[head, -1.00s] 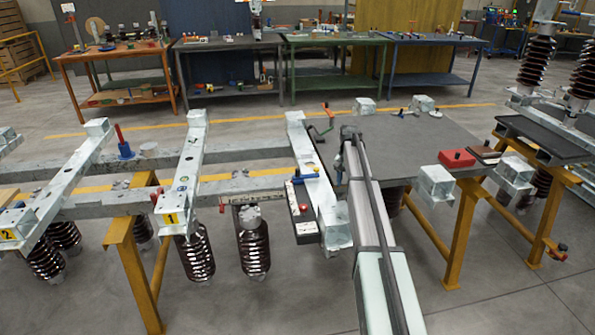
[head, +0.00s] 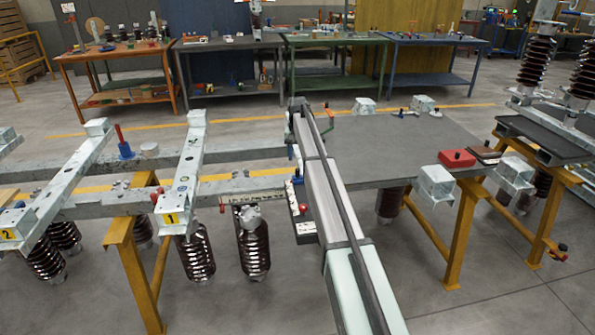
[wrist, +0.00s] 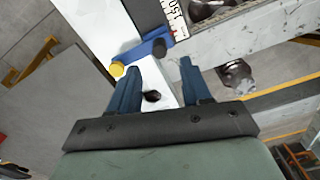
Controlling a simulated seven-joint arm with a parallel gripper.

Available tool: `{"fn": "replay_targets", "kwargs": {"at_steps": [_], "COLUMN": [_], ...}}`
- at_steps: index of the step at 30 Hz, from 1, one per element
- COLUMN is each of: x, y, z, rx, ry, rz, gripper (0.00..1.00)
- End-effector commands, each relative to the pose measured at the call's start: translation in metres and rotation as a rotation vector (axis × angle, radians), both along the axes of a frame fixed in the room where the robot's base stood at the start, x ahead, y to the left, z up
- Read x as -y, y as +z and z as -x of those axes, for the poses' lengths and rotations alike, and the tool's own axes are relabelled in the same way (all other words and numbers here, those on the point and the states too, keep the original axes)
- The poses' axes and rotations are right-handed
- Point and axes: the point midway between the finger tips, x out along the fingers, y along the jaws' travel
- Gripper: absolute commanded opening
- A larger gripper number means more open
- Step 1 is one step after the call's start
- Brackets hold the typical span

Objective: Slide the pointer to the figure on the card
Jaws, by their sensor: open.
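My gripper (wrist: 156,68) is open in the wrist view, its two blue fingers apart above a pale metal beam with a dark round spot (wrist: 152,96) between them. Just beyond the fingertips lies a blue lever (wrist: 150,47) with a yellow end. Next to it is a white card (wrist: 176,18) with black figures, cut off by the picture's top edge; I cannot read it surely. Which part is the pointer I cannot tell. In the head view my arm hides the gripper and most of this beam; a dark box with a red knob (head: 303,209) shows beside the arm.
A grey tabletop (head: 390,145) right of my arm carries a red box (head: 457,158) and metal blocks. Another beam (head: 185,175) with a yellow "1" label stands to the left. Brown ribbed insulators (head: 253,245) hang below. Work benches line the back.

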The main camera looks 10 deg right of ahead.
Motion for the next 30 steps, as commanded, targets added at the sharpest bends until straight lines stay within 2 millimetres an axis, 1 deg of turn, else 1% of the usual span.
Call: {"fn": "replay_targets", "kwargs": {"at_steps": [1, 6, 12, 18, 27, 28, 30], "x": [0.0, 0.0, 0.0, 0.0, 0.0, 0.0, 0.0], "y": [-0.01, -0.039, -0.063, -0.073, -0.075, -0.075, -0.075], "z": [0.001, 0.001, 0.0, 0.0, 0.0, 0.0, 0.0], "rx": [-0.002, -0.001, 0.0, 0.001, 0.001, 0.001, 0.001], "ry": [0.0, -0.001, -0.001, -0.001, -0.001, -0.001, -0.001], "rz": [0.0, 0.001, 0.001, 0.001, 0.001, 0.001, 0.001], "gripper": [0.48, 0.48, 0.48, 0.48, 0.48, 0.47, 0.4]}}
